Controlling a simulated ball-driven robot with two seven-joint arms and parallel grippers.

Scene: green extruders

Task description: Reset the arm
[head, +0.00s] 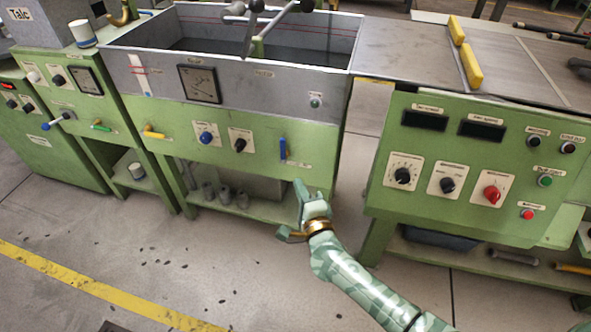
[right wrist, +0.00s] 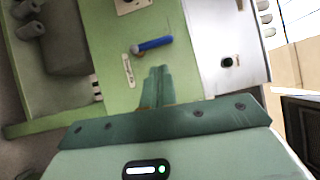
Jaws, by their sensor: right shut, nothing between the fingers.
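My right gripper (head: 300,190) is in front of the middle green machine (head: 240,150), just below and right of its blue lever handle (head: 282,149). Its fingers are together with nothing between them. In the right wrist view the closed fingers (right wrist: 158,85) point at the green panel, and the blue handle (right wrist: 153,45) lies just beyond their tips, apart from them as far as I can tell. My right arm reaches in from the lower right of the head view. My left gripper does not show.
A green control panel (head: 470,160) with knobs and buttons stands to the right, under a grey table with yellow blocks (head: 465,55). A grey tank (head: 230,75) tops the middle machine. Grey cups (head: 225,195) stand on its lower shelf. The floor (head: 130,255) in front is open.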

